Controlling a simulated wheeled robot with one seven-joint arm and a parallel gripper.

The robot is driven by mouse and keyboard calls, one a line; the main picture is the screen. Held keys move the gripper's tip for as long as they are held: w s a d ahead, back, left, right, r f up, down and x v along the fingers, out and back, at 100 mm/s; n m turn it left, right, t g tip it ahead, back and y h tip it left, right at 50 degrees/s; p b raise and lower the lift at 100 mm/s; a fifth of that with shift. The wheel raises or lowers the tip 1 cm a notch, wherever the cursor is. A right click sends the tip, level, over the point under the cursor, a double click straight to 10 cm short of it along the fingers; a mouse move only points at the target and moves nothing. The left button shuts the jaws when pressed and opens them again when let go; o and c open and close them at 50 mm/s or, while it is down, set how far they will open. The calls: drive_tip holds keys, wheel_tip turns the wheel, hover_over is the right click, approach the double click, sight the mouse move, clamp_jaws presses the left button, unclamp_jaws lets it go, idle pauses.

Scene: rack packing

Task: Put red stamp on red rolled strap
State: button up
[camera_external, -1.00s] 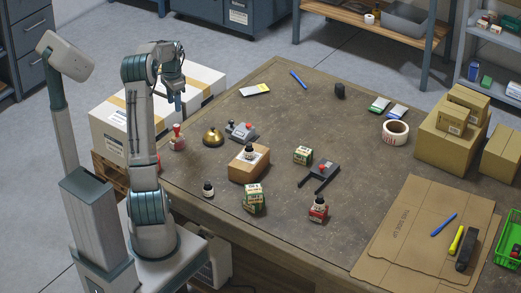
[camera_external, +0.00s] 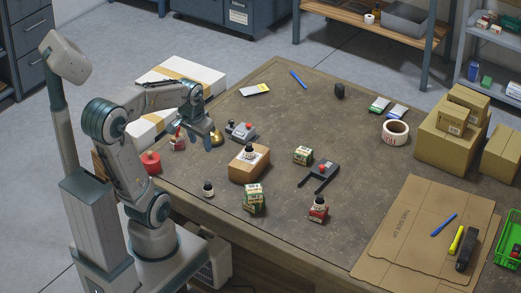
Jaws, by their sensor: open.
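The red stamp (camera_external: 177,143) stands upright near the left edge of the table, with a red handle on top. A red round thing, which looks like the red rolled strap (camera_external: 151,162), lies at the table's left edge, in front of the stamp and close beside my arm. Part of it is hidden by my arm. My gripper (camera_external: 204,141) is open, points down and is empty. It hangs just right of the stamp, in front of the brass bell. I cannot tell its exact height over the table.
The brass bell (camera_external: 216,137) is partly hidden by my gripper. A grey device with a red knob (camera_external: 241,131) stands right of it. An ink bottle sits on a cardboard box (camera_external: 248,168). Small bottles and green boxes stand farther right.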

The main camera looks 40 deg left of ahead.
drive_tip(key=shift+n, duration=0.3)
drive_tip(key=s, duration=0.1)
drive_tip(key=s+d+f, duration=0.1)
drive_tip(key=s, duration=0.1)
drive_tip(key=shift+s+d+f, duration=0.15)
drive_tip(key=shift+s+d, duration=0.1)
drive_tip(key=shift+d, duration=0.15)
idle(0.7)
